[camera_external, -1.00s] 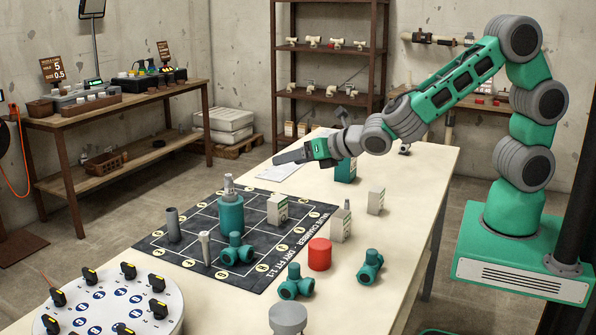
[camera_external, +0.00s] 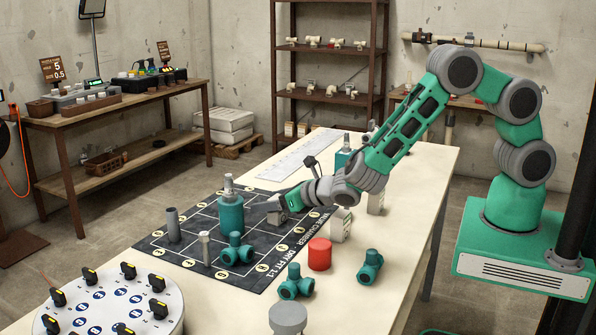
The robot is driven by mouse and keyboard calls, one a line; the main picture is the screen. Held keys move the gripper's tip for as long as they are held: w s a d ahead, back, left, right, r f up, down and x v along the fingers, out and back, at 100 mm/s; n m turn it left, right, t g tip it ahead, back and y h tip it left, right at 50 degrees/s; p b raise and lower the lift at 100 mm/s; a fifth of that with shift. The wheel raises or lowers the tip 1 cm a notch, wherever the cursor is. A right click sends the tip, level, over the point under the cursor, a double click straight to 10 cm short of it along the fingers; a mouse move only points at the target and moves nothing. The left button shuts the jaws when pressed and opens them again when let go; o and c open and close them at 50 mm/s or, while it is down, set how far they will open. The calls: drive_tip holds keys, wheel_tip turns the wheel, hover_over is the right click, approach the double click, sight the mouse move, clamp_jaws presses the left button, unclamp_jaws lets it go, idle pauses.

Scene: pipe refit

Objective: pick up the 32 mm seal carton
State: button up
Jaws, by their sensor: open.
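Several small pale cartons with green marks stand on the table; their size labels are too small to read, so I cannot tell which is the 32 mm seal carton. One carton (camera_external: 276,219) stands on the dark mat, mostly covered by my gripper. A second carton (camera_external: 338,229) stands just right of the mat, and a third carton (camera_external: 375,205) stands farther right, partly behind my arm. My gripper (camera_external: 273,208) is open, low over the mat, at the first carton. Whether its fingers are on both sides of that carton is hidden.
The dark gridded mat (camera_external: 163,250) also holds a tall teal cylinder (camera_external: 230,216), a grey pipe (camera_external: 173,226), a pale bolt-like post (camera_external: 205,248) and a teal fitting (camera_external: 237,250). A red cylinder (camera_external: 319,255) and two more teal fittings stand in front of the cartons.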

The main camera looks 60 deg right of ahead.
drive_tip(key=shift+w, duration=0.2)
drive_tip(key=c, duration=1.4)
drive_tip(key=shift+c, duration=0.2)
drive_tip(key=shift+r, duration=0.1)
